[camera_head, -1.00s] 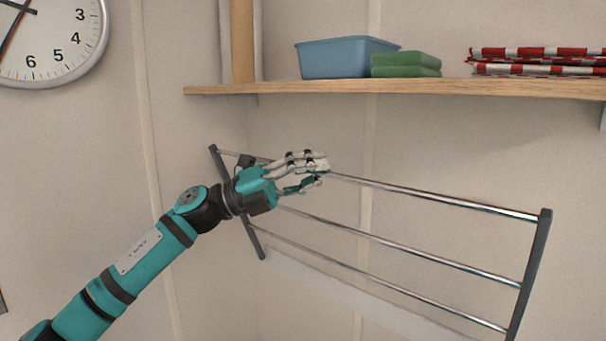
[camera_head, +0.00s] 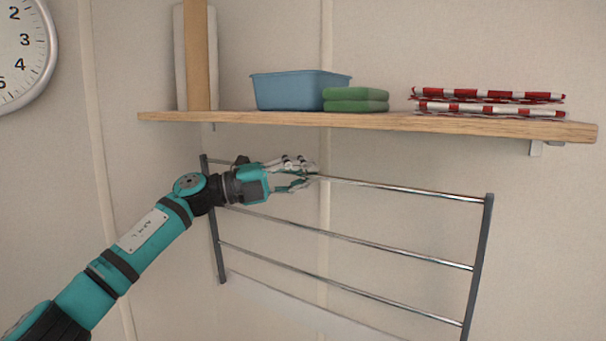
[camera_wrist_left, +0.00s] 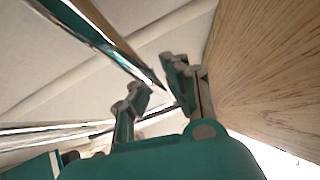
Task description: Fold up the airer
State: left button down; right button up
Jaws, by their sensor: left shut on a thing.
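The airer is a rack of thin metal rails between dark grey end bars, below the shelf in the head view; its right end bar (camera_head: 477,262) shows clearly. My left gripper (camera_head: 311,172) is shut on the airer's top rail (camera_head: 400,187), left of the rail's middle. The rack hangs nearly upright, its top rail a little below the shelf. In the left wrist view, a rail (camera_wrist_left: 118,48) runs down to between the fingers (camera_wrist_left: 162,92). The forearm and hand cover the rack's upper left part. The lower edge is partly out of view. My right gripper is not in view.
A wooden shelf (camera_head: 270,120) runs just above the hand, and its wood is close to the fingers in the wrist view. It carries a blue tub (camera_head: 290,92), green folded cloths (camera_head: 355,99) and red-and-white cloths (camera_head: 490,103). A clock (camera_head: 22,52) hangs at left.

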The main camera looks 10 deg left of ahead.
pick_arm(q)
jog(key=c, duration=1.3)
grip_release()
jog(key=shift+w+f, duration=0.2)
jog(key=shift+s, duration=0.15)
jog(key=v, duration=1.1)
jog(key=shift+s+a+f, duration=0.15)
jog(key=shift+a, duration=0.25)
